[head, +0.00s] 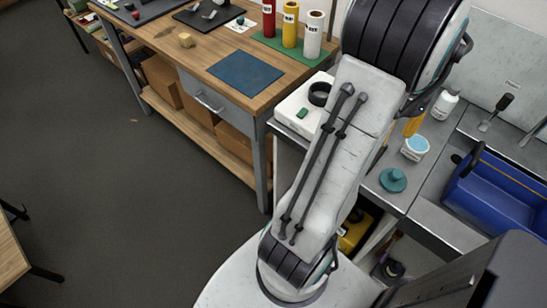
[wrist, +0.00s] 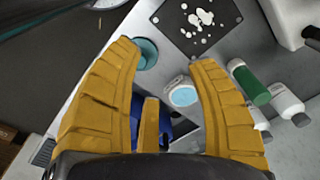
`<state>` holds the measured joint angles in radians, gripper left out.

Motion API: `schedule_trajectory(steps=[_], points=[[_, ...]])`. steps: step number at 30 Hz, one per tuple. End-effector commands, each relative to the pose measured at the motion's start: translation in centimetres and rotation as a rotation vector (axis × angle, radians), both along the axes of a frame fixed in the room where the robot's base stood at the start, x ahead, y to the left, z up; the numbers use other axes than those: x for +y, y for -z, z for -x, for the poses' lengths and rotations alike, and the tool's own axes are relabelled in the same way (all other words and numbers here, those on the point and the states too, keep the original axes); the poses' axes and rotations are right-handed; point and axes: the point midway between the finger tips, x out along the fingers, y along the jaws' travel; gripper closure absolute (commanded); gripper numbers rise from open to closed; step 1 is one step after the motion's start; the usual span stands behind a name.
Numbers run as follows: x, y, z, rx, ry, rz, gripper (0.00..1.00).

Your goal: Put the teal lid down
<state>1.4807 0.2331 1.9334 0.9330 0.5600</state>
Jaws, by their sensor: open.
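The teal lid (head: 393,180) lies on the grey counter near its front edge, with its knob up. In the wrist view the lid (wrist: 147,53) shows just beyond the left fingertip, outside the jaws. A white tub (head: 415,148) with pale blue contents stands open behind the lid in the head view. In the wrist view the tub (wrist: 182,95) shows between the fingers, nearer the right one. My gripper (wrist: 165,55) is open, with nothing between its yellow fingers. In the head view my arm hides most of it.
A blue bin (head: 498,200) stands right of the lid. A white bottle (head: 444,104) stands behind the tub. The wrist view shows a green bottle (wrist: 250,86) and a dark mat with white spots (wrist: 178,32). A wooden workbench (head: 165,42) is at left.

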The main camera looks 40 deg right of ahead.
Motion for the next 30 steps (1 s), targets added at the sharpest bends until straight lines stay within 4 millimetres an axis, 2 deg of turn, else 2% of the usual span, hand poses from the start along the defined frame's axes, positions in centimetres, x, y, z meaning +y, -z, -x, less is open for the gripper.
schedule_trajectory(steps=[1, 6, 12, 15, 22, 30], points=[[1.0, -0.8, -2.2, -0.001, -0.084, 0.016, 0.48], [5.1, -2.9, -8.3, -0.007, -0.365, 0.063, 0.48], [11.1, -4.8, -13.5, -0.023, -0.693, 0.121, 0.48], [14.4, -5.5, -15.4, -0.034, -0.857, 0.15, 0.48], [22.2, -6.7, -17.5, -0.07, -1.23, 0.219, 0.48], [30.1, -7.0, -16.9, -0.128, -1.644, 0.298, 0.48]])
